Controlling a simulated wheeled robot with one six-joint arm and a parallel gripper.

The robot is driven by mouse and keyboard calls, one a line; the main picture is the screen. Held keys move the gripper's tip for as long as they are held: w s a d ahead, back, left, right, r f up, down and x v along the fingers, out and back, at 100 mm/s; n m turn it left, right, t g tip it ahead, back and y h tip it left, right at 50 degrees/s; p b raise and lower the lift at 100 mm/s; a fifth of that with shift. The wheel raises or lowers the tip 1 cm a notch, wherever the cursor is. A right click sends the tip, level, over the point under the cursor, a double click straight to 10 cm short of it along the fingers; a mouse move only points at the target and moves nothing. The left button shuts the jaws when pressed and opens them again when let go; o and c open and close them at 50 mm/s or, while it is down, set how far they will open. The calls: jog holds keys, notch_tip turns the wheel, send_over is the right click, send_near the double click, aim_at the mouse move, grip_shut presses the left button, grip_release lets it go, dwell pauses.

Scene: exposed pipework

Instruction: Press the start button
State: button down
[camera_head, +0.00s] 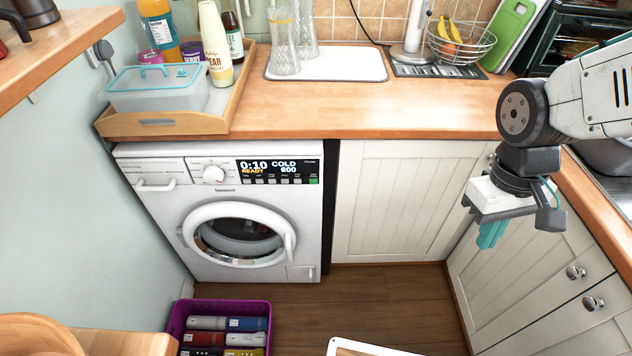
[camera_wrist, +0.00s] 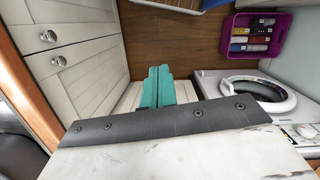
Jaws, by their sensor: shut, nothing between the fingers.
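The white washing machine (camera_head: 219,260) stands under the counter in the head view, left of centre. Its panel display (camera_head: 278,166) reads 0:10, READY, COLD and 600. A row of small buttons runs below the display, and the green one at the right end looks like the start button (camera_head: 313,181). My gripper (camera_head: 490,236) hangs at the right in the head view, well away from the panel, its teal fingers shut and empty, pointing down. In the wrist view the shut fingers (camera_wrist: 157,86) point at the floor, and the washer (camera_wrist: 255,92) shows at the right edge.
A wooden tray (camera_head: 150,124) with a container and bottles sits on the counter above. White cabinets (camera_head: 400,200) stand right of the washer, and the floor (camera_head: 370,295) between is mostly clear.

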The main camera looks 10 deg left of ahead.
aim_at(314, 181)
jog(key=w+a+f+n+t+y, duration=0.25)
jog(key=a+f+n, duration=0.25)
jog(key=a+f, duration=0.4)
jog(key=w+a+f+n+t+y, duration=0.1)
jog(key=w+a+f+n, duration=0.4)
jog(key=f, duration=0.6)
jog(key=w+a+f+n+t+y, duration=0.2)
jog(key=a+f+n, duration=0.3)
jog(key=a+f, duration=0.45)
jog(key=w+a+r+n+t+y, duration=0.4)
jog(key=a+r+n+y, duration=0.1)
jog(key=a+r, duration=0.1)
jog(key=shift+w+a+y, duration=0.15)
jog(key=shift+a+y, duration=0.2)
jog(key=shift+a, duration=0.3)
jog(key=w+a, duration=0.2)
jog(key=w, duration=0.6)
jog(key=shift+w, duration=0.25)
jog(key=shift+w, duration=0.15)
jog(key=shift+w+a, duration=0.1)
jog(key=shift+w, duration=0.2)
